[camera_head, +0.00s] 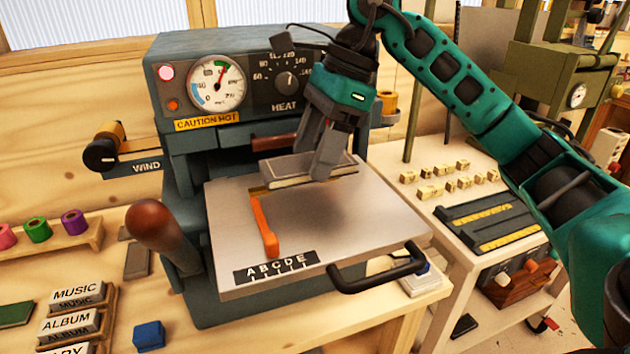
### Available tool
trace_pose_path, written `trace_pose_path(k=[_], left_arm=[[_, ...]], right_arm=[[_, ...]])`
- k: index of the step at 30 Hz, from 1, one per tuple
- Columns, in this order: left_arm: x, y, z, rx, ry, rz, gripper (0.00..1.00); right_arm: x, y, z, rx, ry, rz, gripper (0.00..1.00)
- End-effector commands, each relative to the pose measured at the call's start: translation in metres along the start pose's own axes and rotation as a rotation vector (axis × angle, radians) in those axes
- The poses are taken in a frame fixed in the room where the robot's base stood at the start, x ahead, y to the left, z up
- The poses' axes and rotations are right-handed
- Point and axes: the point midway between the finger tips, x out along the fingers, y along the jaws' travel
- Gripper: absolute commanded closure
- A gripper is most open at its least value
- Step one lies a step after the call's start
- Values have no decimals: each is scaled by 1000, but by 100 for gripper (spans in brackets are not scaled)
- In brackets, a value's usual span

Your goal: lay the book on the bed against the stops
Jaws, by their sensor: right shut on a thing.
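My right gripper (317,165) comes down from above and is shut on the book (282,173), a grey-covered block with pale page edges. The book is over the back part of the bed (375,232), a flat grey plate sticking out from the hot press. A dark shadow lies on the bed in front of the book, and I cannot tell whether its underside touches the plate. An orange stop (263,226) stands on the bed left of the book. The book and gripper hide part of the bed's back. My left gripper is not in view.
The press (240,60) with gauge and heat dial stands behind the bed. A black handle (376,270) juts from the bed's front, and a lever with a brown knob (155,222) stands at left. A letter strip (276,267) lies along the bed's front edge.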

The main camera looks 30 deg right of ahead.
Motion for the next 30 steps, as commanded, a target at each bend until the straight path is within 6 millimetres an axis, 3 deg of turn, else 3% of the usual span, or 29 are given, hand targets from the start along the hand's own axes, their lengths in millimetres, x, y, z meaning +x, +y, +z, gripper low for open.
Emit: trace_pose_path(k=[12,24,25,30], left_arm=[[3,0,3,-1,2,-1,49],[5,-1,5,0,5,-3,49],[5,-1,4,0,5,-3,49],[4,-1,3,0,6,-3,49]], right_arm=[[42,0,-18,1,0,1,69],[47,0,-19,-1,-1,-1,69],[46,0,-19,-1,-1,0,35],[46,0,-19,-1,-1,0,19]])
